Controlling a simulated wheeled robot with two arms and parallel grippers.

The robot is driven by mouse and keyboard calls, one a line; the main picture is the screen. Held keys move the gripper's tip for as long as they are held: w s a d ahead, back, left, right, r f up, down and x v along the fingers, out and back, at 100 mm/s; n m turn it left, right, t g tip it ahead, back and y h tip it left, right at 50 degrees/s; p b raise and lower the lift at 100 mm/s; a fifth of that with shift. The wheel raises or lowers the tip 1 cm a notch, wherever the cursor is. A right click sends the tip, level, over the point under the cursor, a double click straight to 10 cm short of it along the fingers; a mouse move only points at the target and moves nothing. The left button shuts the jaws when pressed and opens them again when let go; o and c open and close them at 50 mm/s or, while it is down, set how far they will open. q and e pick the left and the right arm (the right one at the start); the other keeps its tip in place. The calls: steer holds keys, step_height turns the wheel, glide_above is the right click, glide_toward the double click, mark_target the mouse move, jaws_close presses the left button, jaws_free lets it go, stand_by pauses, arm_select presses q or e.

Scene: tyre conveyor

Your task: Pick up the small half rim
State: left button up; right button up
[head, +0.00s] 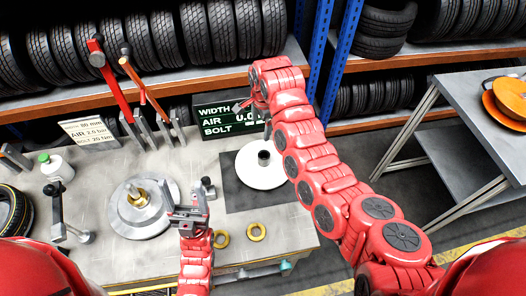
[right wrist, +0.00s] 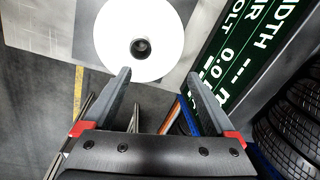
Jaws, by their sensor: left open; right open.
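A white round half rim (head: 260,166) with a dark hub lies flat on a dark mat (head: 234,195) on the workbench; it also shows in the right wrist view (right wrist: 115,30). A grey metal disc with a brass hub (head: 132,218) sits to its left on the bench. My right gripper (head: 243,106) is open and empty in front of the display, above and behind the white half rim.
A display (head: 228,118) stands at the bench's back edge. Red and orange levers (head: 118,90) rise at the back left. A white bottle (head: 58,170) and tyre (head: 12,212) are at left. Orange discs (head: 512,98) lie on the right table.

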steer(key=s+r, duration=0.1)
steer(key=r, duration=0.1)
steer(key=g+b, duration=0.1)
steer(key=b, duration=0.2)
glide_above(264, 156)
steer(key=s, duration=0.2)
step_height(264, 156, down, 13)
steer(key=shift+h, duration=0.3)
step_height(264, 156, down, 4)
steer(key=b, duration=0.3)
steer(key=shift+w+f+b, duration=0.15)
steer(key=shift+f+b, duration=0.05)
steer(key=shift+b, duration=0.1)
steer(key=shift+r, duration=0.1)
steer(key=c, duration=0.3)
jaws_close()
